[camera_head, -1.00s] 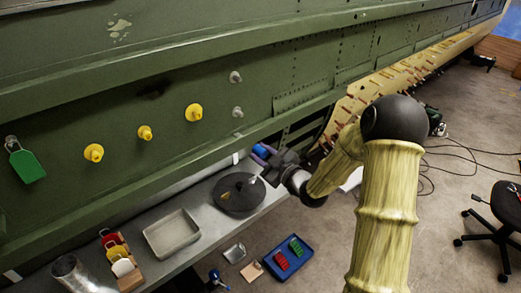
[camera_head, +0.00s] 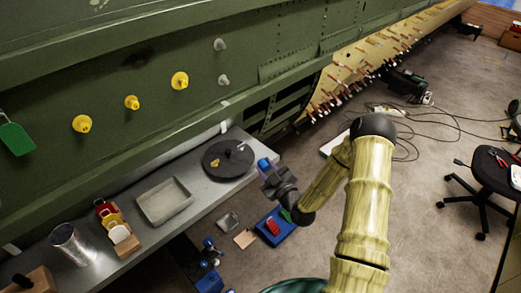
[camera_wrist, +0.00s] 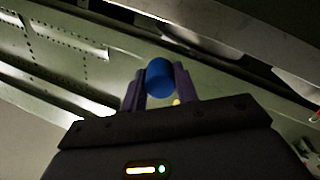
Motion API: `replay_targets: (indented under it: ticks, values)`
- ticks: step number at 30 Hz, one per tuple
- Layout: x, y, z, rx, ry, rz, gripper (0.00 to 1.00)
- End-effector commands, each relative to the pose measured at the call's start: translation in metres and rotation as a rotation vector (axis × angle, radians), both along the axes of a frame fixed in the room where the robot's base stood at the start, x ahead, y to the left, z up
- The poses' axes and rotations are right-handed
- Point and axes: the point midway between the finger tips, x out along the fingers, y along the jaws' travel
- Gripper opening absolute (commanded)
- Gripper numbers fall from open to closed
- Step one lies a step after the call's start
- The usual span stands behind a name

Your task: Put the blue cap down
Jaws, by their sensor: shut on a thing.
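The blue cap (camera_wrist: 160,76) is between the two fingers of my gripper (camera_wrist: 160,92) in the wrist view. My gripper is shut on it. In the head view the blue cap (camera_head: 264,164) shows at the tip of my gripper (camera_head: 270,172), just off the right end of the grey bench (camera_head: 215,195). The cap is held in the air, apart from the bench and the dark round disc.
On the bench are a dark round disc (camera_head: 215,165), a metal tray (camera_head: 165,202), a rack of coloured tags (camera_head: 118,228) and a metal cup (camera_head: 72,243). A blue bin (camera_head: 285,232) is below. Yellow plugs (camera_head: 131,102) sit on the green fuselage (camera_head: 120,65).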

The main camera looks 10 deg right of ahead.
Motion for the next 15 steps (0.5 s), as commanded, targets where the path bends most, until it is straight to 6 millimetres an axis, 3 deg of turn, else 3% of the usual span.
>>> replay_targets:
  ticks: [3,15]
  values:
    - [-0.016,-0.007,-0.034,0.008,0.007,-0.064,0.06]
    - [-0.074,-0.02,-0.118,0.004,0.008,-0.293,0.06]
